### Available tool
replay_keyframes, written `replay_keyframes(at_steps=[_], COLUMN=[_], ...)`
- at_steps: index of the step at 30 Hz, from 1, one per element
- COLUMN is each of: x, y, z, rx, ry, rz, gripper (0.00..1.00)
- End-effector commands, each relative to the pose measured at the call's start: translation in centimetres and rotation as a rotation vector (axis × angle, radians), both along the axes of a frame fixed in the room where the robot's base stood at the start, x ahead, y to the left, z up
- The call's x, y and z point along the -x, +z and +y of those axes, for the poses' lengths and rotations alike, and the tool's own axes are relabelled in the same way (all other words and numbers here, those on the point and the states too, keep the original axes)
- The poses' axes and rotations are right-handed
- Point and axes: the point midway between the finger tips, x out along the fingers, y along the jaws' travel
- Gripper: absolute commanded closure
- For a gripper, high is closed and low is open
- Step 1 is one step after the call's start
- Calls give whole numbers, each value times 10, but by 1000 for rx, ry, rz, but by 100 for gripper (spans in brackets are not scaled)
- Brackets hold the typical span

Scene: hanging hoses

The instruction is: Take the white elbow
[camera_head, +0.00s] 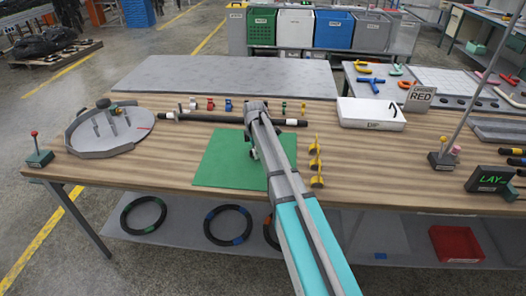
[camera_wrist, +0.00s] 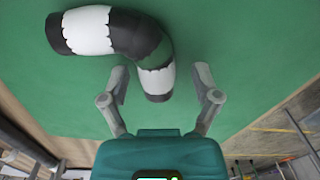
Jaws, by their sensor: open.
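The white elbow (camera_wrist: 93,30) lies on the green mat (camera_wrist: 250,60) in the wrist view. It is a bent tube with white bands and black parts. One end points down the picture, between the fingers of my gripper (camera_wrist: 161,76), which is open. A finger stands on each side of that end, and I see no clear contact. In the head view my arm hides the elbow and most of my gripper over the green mat (camera_head: 222,160).
Yellow parts (camera_head: 316,165) stand right of the mat. A dark rod (camera_head: 215,117) and small coloured fittings (camera_head: 211,103) are behind it. A grey round fixture (camera_head: 105,130) is at left and a white tray (camera_head: 370,114) at back right. Bare wood lies left of the mat.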

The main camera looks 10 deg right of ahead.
Motion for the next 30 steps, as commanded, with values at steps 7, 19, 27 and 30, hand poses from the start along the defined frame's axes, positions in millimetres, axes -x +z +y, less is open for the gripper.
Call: replay_keyframes(at_steps=[7,19,27,30], x=[0,0,0,0], y=[0,0,0,0], z=[0,0,-1,-1], rx=[0,0,0,0], ry=[0,-1,-1,-1], rz=[0,0,0,0], gripper=[20,66,100,100])
